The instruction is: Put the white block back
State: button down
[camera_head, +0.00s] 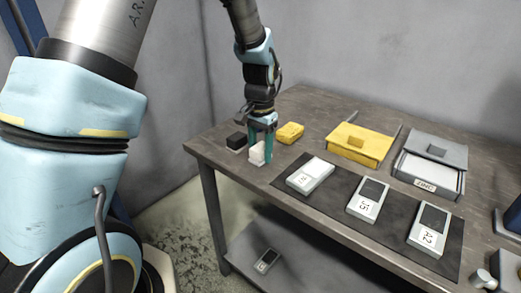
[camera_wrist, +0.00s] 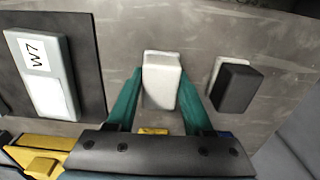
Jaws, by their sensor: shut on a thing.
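The white block (camera_head: 256,153) is at the left end of the table, between the teal fingers of my gripper (camera_head: 261,148). In the wrist view the white block (camera_wrist: 161,80) sits between the two fingertips, and my gripper (camera_wrist: 160,92) is shut on it. The block looks upright and at or very near the tabletop; I cannot tell whether it touches. A black block (camera_head: 237,141) stands just left of it, apart from the fingers; it also shows in the wrist view (camera_wrist: 236,86).
A yellow block (camera_head: 290,132) lies behind and right of my gripper. A yellow box (camera_head: 358,145) and a grey box (camera_head: 432,165) stand behind. Another device (camera_head: 266,261) lies on the lower shelf.

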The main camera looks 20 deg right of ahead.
aim_at(261, 147)
jog(key=shift+c, duration=1.5)
grip_release()
notch_tip(261, 147, up, 12)
jog(key=b, duration=0.1)
jog(key=s+a+f+n, duration=0.2)
jog(key=a+n, duration=0.3)
jog(key=a, duration=1)
jog(key=s+a+f+n+t, duration=0.1)
jog(key=a+n, duration=0.5)
jog(key=a, duration=0.9)
notch_tip(261, 147, down, 2)
jog(key=shift+s+f+t, duration=0.15)
jog(key=shift+s+t, duration=0.15)
jog(key=shift+s, duration=0.2)
jog(key=shift+a, duration=0.1)
